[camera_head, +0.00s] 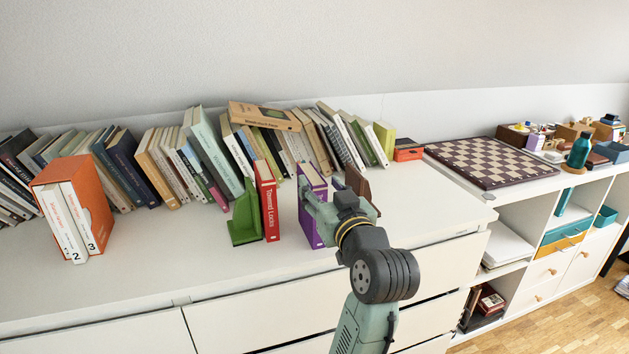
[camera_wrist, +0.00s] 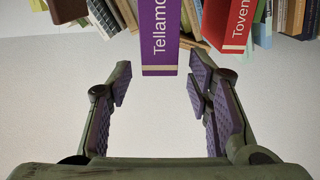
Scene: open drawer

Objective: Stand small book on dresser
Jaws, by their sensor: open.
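A purple book (camera_head: 311,217) stands upright on the white dresser (camera_head: 190,250), next to a red book (camera_head: 267,203). In the wrist view the purple book (camera_wrist: 161,40) stands between and just beyond the fingertips, and the red book (camera_wrist: 234,27) is to its right. My gripper (camera_head: 325,206) is at the purple book in the head view, and its arm covers part of the book's right side. In the wrist view my gripper (camera_wrist: 158,85) is open, with nothing between its purple pads. I cannot tell whether a finger touches the purple book.
A green bookend (camera_head: 245,217) stands left of the red book. A brown bookend (camera_head: 357,182) is partly hidden behind my gripper. A row of leaning books (camera_head: 205,150) lines the wall. An orange box (camera_head: 75,209) holds white volumes. A chessboard (camera_head: 490,161) lies at right. The dresser's front is clear.

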